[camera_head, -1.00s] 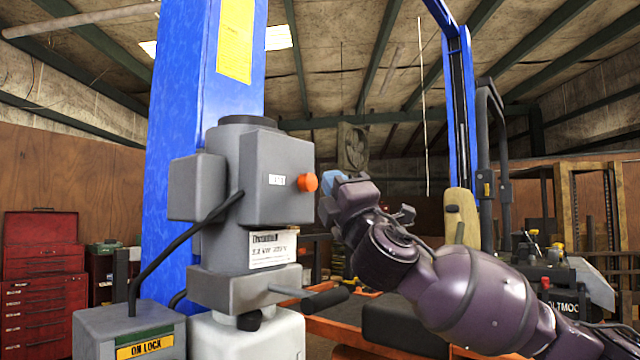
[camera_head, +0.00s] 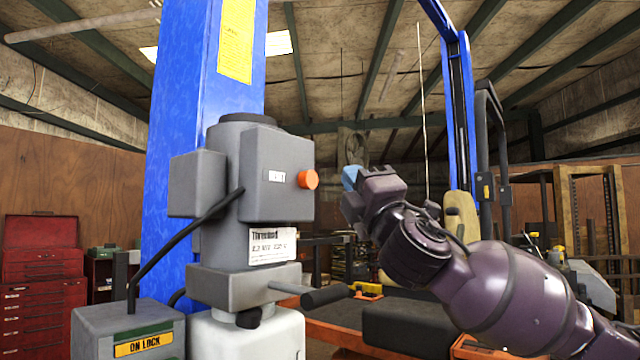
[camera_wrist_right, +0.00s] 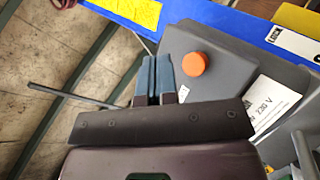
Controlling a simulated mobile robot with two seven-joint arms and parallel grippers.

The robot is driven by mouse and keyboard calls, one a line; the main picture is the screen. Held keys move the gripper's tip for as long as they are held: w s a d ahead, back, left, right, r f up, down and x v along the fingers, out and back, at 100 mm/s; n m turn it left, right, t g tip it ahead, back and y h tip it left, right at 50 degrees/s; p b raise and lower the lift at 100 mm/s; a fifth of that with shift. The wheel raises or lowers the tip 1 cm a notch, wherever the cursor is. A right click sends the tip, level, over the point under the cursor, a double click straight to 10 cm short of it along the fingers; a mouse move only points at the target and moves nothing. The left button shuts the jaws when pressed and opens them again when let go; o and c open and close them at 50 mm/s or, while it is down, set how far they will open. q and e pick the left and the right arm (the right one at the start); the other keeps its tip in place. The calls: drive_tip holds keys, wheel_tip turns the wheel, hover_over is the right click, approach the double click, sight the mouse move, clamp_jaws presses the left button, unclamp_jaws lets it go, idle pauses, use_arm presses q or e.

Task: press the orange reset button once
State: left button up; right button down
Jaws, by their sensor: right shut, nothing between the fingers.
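The orange reset button (camera_head: 308,179) sticks out from the right side of the grey motor box (camera_head: 275,180) on the blue lift post. My right gripper (camera_head: 350,178) is to the right of the button, with a clear gap between its blue fingertips and the button. In the right wrist view, the orange button (camera_wrist_right: 194,64) shows just right of the fingers (camera_wrist_right: 159,75), which are shut together and empty. My left gripper is in neither view.
A black-gripped lever (camera_head: 325,297) juts out below the motor box. A grey box marked "ON LOCK" (camera_head: 130,330) stands at the lower left, joined by a black cable. A red tool cabinet (camera_head: 45,265) stands at the far left.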

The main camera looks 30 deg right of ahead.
drive_tip(key=shift+s+d+b, duration=0.2)
drive_tip(key=shift+s, duration=0.3)
drive_tip(key=shift+s+d+b, duration=0.15)
drive_tip(key=shift+s+d, duration=0.05)
drive_tip(key=shift+s, duration=0.3)
